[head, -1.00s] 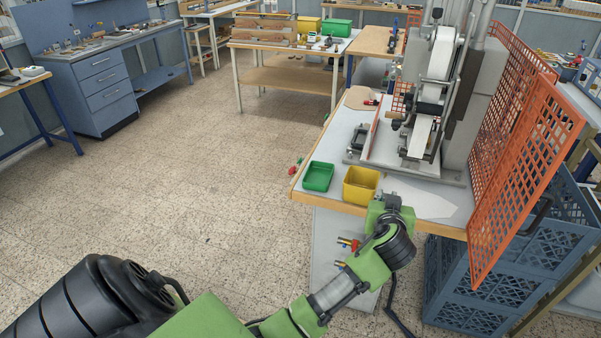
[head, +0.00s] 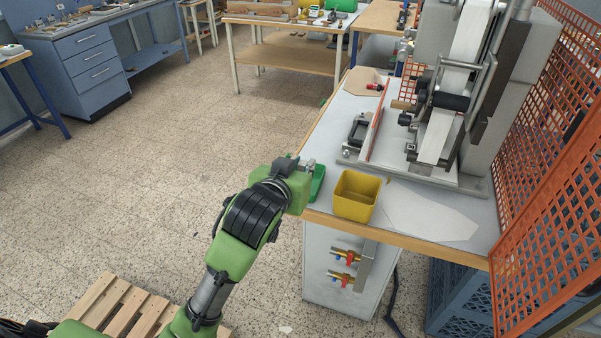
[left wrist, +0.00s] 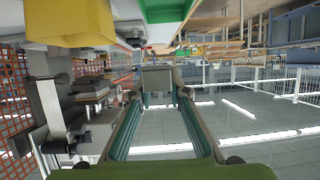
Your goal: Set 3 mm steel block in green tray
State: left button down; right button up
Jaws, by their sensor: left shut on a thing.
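The green tray (head: 318,184) stands at the left edge of the press table, partly hidden behind my left gripper (head: 300,166). It also shows at the top of the left wrist view (left wrist: 170,10). My left gripper is at the tray's near left side, in front of it in the head view. In the left wrist view the gripper (left wrist: 157,90) is closed on a small grey block (left wrist: 157,77), seen between the fingertips. The block's thickness cannot be read. The inside of the tray is mostly hidden. My right gripper is not in view.
A yellow bin (head: 356,195) stands just right of the green tray. Behind it are a black clamp-like fixture (head: 357,132) and the stamping press (head: 455,100). An orange mesh guard (head: 550,190) closes the right side. Open floor lies left of the table.

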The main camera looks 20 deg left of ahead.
pick_arm(q)
jog(key=w+f, duration=0.2)
jog(key=w, duration=0.1)
jog(key=w+a+f+p, duration=0.1)
jog(key=w+f, duration=0.1)
jog(key=w, duration=0.1)
jog(key=w+f+p, duration=0.1)
jog(key=w+f, duration=0.2)
jog(key=shift+w+a, duration=0.3)
jog(key=shift+a, duration=0.05)
jog(key=shift+w+a+f, duration=0.1)
jog(key=shift+w+f, duration=0.45)
jog(key=shift+f, duration=0.2)
notch_tip(320, 180, down, 3)
jog(key=shift+s+r+p, duration=0.1)
jog(key=shift+p, duration=0.65)
jog(key=shift+f, duration=0.2)
jog(key=c, duration=2.2)
grip_release()
